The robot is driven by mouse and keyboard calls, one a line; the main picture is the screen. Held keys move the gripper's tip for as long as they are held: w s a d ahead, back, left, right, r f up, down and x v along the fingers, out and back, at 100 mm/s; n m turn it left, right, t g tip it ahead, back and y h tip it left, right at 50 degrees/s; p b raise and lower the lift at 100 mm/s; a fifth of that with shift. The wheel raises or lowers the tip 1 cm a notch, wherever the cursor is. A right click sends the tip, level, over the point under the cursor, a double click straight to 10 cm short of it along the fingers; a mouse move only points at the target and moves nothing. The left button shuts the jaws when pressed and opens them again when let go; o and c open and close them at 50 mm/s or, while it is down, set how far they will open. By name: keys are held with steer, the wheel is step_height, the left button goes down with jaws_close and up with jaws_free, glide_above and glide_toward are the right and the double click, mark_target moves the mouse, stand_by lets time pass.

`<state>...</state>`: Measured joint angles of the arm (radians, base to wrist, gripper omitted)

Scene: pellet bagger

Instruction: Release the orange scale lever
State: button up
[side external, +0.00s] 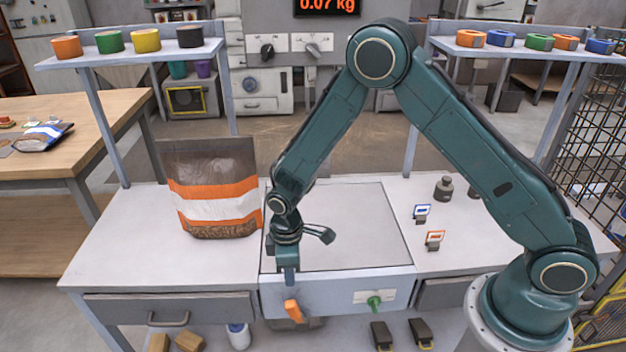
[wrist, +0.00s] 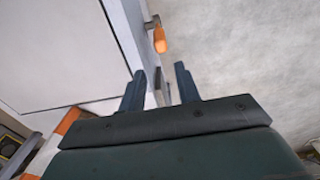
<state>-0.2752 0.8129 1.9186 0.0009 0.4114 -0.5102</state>
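The orange lever tilts slightly. In the wrist view the orange lever (wrist: 160,40) lies beyond my fingertips, near the middle. My gripper (side external: 290,278) points down at the scale's front edge, just above the orange lever in the side view. In the wrist view my gripper (wrist: 159,80) has its two fingers apart with no lever between them. Whether a finger touches the scale's front is unclear.
A brown, orange and white pellet bag (side external: 210,190) stands left of the scale plate. Two small signs, blue (side external: 422,211) and orange (side external: 434,238), and dark weights (side external: 443,188) are on the right. The display (side external: 327,6) reads 0.07 kg. The scale plate is clear beneath my arm.

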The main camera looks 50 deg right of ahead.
mark_target(292, 302)
steer(key=shift+f, duration=0.1)
steer(key=shift+f, duration=6.8)
jaws_close()
